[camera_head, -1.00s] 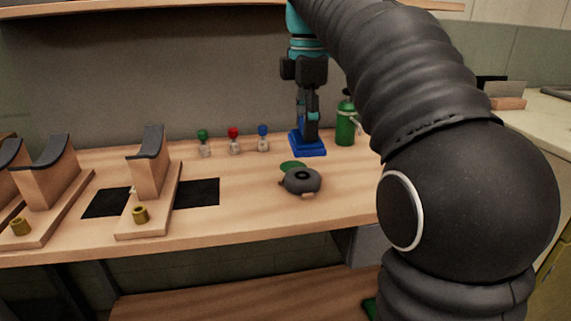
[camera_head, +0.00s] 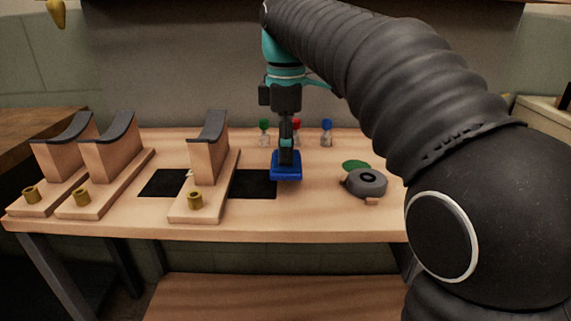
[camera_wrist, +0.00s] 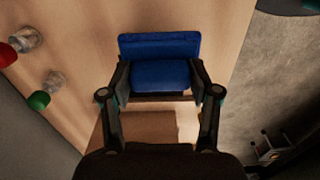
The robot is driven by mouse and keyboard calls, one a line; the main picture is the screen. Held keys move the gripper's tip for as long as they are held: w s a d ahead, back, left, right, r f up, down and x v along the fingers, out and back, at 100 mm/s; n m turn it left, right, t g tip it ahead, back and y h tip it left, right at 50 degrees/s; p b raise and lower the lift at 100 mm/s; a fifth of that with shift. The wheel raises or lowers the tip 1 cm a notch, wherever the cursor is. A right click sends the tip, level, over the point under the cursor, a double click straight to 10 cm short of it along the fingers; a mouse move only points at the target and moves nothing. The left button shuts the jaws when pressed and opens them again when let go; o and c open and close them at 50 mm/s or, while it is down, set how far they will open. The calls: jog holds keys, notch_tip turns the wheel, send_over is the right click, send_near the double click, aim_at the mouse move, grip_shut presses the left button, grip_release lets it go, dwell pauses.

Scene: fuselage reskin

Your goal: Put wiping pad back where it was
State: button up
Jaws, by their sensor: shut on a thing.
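The blue wiping pad (camera_head: 286,165) is in my gripper (camera_head: 286,148), which points down over the wooden bench in the head view. In the wrist view the pad (camera_wrist: 160,58) sits between the two fingertips of my gripper (camera_wrist: 162,82), which are shut on it. The pad is near the right end of a black mat (camera_head: 252,184). I cannot tell whether the pad touches the bench or hangs just above it.
Wooden cradles with dark curved tops (camera_head: 208,150) stand left of the pad. Small bottles with green, red and blue tops (camera_head: 327,132) stand behind. A dark round tape-like object (camera_head: 367,181) and green disc (camera_head: 355,164) lie to the right. Bench between is clear.

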jog(key=shift+f+b, duration=0.4)
jog(key=shift+f, duration=1.6)
jog(key=shift+f, duration=0.15)
jog(key=o, duration=1.2)
notch_tip(320, 180, up, 12)
jog(key=shift+r+p, duration=0.1)
jog(key=shift+p, duration=1.15)
